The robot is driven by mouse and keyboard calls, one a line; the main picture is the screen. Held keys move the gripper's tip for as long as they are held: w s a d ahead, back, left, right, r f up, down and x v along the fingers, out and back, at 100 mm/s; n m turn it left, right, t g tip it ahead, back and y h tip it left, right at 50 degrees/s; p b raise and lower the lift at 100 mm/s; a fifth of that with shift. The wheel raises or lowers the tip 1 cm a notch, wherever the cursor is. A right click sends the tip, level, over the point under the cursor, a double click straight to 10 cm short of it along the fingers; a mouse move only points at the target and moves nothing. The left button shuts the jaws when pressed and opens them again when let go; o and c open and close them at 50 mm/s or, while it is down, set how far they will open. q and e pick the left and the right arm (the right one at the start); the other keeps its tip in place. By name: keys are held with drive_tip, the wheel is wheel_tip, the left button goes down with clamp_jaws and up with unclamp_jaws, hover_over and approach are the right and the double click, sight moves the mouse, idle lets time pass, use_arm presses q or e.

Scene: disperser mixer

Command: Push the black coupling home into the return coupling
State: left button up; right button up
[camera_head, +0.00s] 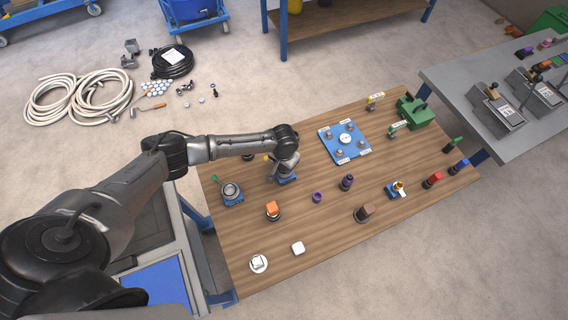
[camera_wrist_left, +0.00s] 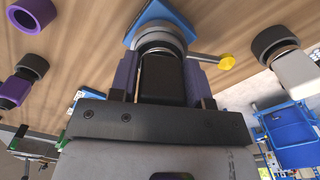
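My left gripper (camera_head: 285,172) is low over the wooden table, at a small blue base (camera_head: 288,179) on its left half. In the left wrist view, its two purple-sided fingers close on both sides of a black coupling (camera_wrist_left: 162,76). The front of the black coupling meets a round grey fitting (camera_wrist_left: 160,38), which looks like the return coupling, on the blue base (camera_wrist_left: 150,12). A lever with a yellow knob (camera_wrist_left: 226,62) sticks out beside the fitting. How deep the black coupling sits is hidden. My right gripper is not in view.
Nearby stand another blue-based fitting (camera_head: 232,191), an orange-topped piece (camera_head: 272,210), a purple ring (camera_head: 317,197) and a purple-black piece (camera_head: 347,182).

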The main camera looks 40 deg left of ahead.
use_arm(q)
drive_tip(key=o, duration=0.5)
drive_tip(key=shift+c, duration=0.2)
drive_tip(key=shift+o, duration=0.4)
drive_tip(key=shift+r, duration=0.15)
wheel_tip(320, 180, up, 13)
drive_tip(key=shift+f+p, duration=0.15)
drive_tip(key=shift+p, duration=0.35)
drive_tip(key=shift+r, duration=0.45)
